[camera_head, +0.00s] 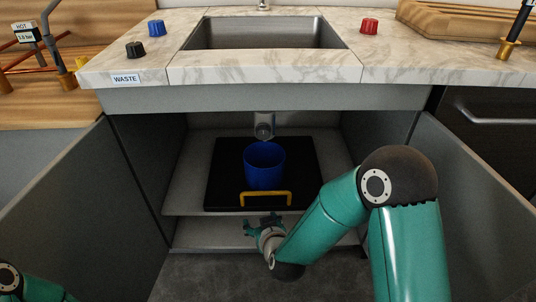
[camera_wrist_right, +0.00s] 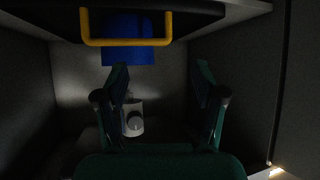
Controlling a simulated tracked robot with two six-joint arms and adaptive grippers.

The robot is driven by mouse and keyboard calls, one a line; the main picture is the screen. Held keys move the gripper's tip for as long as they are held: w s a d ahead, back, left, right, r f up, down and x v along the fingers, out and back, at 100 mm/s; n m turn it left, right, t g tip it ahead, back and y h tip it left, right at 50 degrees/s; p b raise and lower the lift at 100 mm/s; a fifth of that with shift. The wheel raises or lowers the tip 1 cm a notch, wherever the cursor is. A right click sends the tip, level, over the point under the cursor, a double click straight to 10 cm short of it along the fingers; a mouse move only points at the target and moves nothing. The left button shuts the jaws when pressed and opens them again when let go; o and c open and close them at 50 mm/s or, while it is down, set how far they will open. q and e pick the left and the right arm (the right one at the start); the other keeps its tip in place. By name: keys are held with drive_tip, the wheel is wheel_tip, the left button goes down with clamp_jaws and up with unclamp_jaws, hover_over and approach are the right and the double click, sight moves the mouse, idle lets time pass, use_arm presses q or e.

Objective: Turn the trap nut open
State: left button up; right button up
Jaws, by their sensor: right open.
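The trap (camera_head: 264,126) is a grey fitting hanging under the sink inside the open cabinet. In the right wrist view, which looks upside down, a pale fitting with a round dark knob-like face, apparently the trap and its nut (camera_wrist_right: 133,121), shows between my fingers, partly covered by the left one. My right gripper (camera_head: 263,226) is open and empty, low at the cabinet's front before the yellow handle, well apart from the trap. Its two fingers also show in the right wrist view (camera_wrist_right: 161,85). My left gripper is out of view; only part of that arm shows at lower left.
A blue bucket (camera_head: 264,166) stands below the trap on a black tray (camera_head: 222,180) with a yellow handle (camera_head: 265,193). Open doors (camera_head: 60,215) flank the cabinet. Above are the sink (camera_head: 264,33), black, blue and red knobs (camera_head: 369,26), and a WASTE label (camera_head: 125,79).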

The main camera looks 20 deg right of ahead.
drive_tip(key=w+d+r+t+h+b, duration=0.1)
drive_tip(key=w+r+t+h+b, duration=0.2)
drive_tip(key=r, duration=0.4)
drive_tip(key=t+h+b, duration=0.2)
drive_tip(key=t, duration=0.1)
approach(264, 135)
drive_tip(key=shift+m, duration=0.4)
drive_tip(key=b+x, duration=0.3)
drive_tip(key=x, duration=0.5)
use_arm(q)
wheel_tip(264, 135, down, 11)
drive_tip(key=shift+b, duration=0.3)
use_arm(e)
drive_tip(key=shift+w+d, duration=0.15)
drive_tip(key=shift+w, duration=0.55)
